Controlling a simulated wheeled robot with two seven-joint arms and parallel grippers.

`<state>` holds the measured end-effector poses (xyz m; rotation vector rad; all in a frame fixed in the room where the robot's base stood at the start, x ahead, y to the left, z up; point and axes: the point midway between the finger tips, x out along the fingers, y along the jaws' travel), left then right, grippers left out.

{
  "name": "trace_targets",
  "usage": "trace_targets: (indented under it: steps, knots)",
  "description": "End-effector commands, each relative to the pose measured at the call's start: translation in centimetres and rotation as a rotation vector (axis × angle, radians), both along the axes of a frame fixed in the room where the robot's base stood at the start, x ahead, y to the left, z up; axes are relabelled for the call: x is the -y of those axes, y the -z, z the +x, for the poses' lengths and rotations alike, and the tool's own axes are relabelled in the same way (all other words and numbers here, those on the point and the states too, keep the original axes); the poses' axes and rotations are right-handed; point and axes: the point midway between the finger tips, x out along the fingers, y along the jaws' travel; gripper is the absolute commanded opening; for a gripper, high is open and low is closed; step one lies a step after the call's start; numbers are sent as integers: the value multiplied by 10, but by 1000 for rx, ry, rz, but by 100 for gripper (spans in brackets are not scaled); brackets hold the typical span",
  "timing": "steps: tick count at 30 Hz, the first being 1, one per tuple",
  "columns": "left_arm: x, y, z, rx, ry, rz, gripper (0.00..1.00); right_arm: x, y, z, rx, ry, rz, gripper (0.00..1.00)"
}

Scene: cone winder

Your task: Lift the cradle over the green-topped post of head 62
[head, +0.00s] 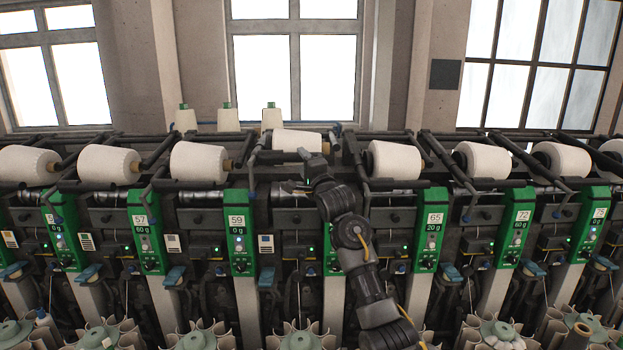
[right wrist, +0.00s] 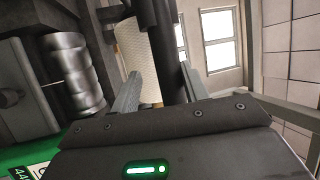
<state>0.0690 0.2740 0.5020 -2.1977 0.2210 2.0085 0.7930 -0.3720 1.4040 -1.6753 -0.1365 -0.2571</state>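Head 62's green-topped post (head: 334,262) is mostly hidden behind my right arm, and its number cannot be read. Above it is the cradle (head: 262,157), a dark bar frame by a white yarn package (head: 297,140). My right gripper (head: 302,168) is up at this cradle. In the right wrist view the fingers (right wrist: 158,92) are apart, with a dark cradle bar (right wrist: 163,45) showing between them. A gap shows beside the bar; contact cannot be told. The package (right wrist: 133,50) is behind the bar. My left gripper is not in view.
Neighbouring green posts 59 (head: 238,232) and 65 (head: 430,230) stand either side, with their own cradles and packages. A ribbed metal drum (right wrist: 75,72) is beside the gripper. White cones (head: 271,117) stand behind the machine, below windows.

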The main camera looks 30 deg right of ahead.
Motion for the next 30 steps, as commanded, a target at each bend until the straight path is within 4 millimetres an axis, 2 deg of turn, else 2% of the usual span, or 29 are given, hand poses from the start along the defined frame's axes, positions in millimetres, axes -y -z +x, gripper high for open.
trace_targets:
  steps: [1, 3, 12, 18, 30]
  knots:
    - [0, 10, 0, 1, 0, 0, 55, -1, 9, -10, 1, 0, 1, 44]
    - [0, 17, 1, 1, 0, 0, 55, -2, 12, -23, 2, 0, 1, 44]
    - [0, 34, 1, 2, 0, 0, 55, -5, 20, -67, 1, -1, 0, 44]
    - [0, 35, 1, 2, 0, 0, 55, -5, 21, -76, -1, 0, 1, 44]
    - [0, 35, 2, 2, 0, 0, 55, -5, 20, -75, -1, 0, 0, 44]
